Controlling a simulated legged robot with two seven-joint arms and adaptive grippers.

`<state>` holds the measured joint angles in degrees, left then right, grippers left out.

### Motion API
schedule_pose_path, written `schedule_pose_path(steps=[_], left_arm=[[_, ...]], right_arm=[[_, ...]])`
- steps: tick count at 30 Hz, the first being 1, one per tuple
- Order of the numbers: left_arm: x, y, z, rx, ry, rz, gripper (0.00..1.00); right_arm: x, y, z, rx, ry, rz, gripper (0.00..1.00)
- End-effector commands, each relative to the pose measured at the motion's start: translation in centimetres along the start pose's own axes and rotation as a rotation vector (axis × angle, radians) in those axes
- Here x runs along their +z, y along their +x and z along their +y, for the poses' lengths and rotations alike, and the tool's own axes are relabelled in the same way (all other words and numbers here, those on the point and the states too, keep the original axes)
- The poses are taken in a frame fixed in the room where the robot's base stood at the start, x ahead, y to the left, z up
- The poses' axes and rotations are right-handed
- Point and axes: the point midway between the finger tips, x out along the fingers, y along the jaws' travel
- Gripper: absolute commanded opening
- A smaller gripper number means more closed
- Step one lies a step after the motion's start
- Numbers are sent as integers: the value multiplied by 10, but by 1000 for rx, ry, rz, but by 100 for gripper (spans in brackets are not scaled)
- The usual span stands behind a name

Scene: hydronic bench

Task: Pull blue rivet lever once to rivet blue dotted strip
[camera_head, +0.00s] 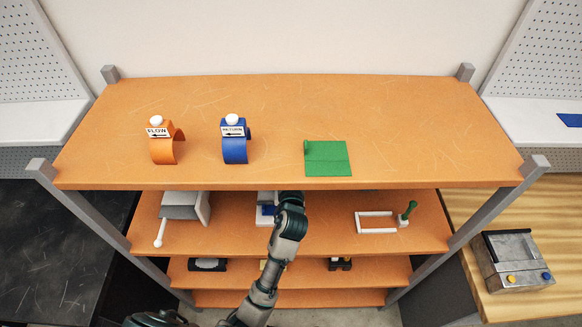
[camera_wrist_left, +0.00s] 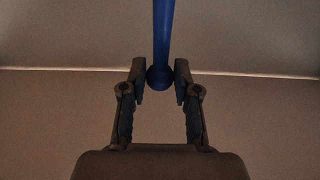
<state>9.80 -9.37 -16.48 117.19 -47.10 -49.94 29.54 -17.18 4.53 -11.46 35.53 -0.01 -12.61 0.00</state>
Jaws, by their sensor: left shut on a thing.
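The blue lever (camera_wrist_left: 163,35) shows in the left wrist view as a rod coming down from the top and ending in a round blue knob (camera_wrist_left: 160,78). My left gripper (camera_wrist_left: 160,82) is shut on this knob, one finger on each side. In the head view my left arm reaches under the top shelf in the middle, and its gripper is hidden there. A pale device with a blue part (camera_head: 267,211) stands on the second shelf, partly behind my arm. I cannot make out dots on any blue strip. My right gripper is not in view.
The orange top shelf (camera_head: 400,120) holds an orange FLOW band (camera_head: 162,151), a blue RETURN band (camera_head: 235,151) and a green sheet (camera_head: 327,160). A grey device with a white handle (camera_head: 185,207) and a white frame with a green handle (camera_head: 380,222) flank my arm below.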

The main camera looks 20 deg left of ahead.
Motion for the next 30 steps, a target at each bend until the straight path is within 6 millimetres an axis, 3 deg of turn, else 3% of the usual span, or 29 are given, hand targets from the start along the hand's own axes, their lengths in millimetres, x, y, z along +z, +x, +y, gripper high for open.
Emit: schedule_pose_path(steps=[24,25,27,30], left_arm=[[4,13,1,1,1,1,8],[4,14,1,1,1,0,33],[3,13,1,1,1,0,47],[3,13,0,1,1,1,47]], right_arm=[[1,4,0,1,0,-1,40],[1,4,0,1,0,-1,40],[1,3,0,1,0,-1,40],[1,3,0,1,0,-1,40]])
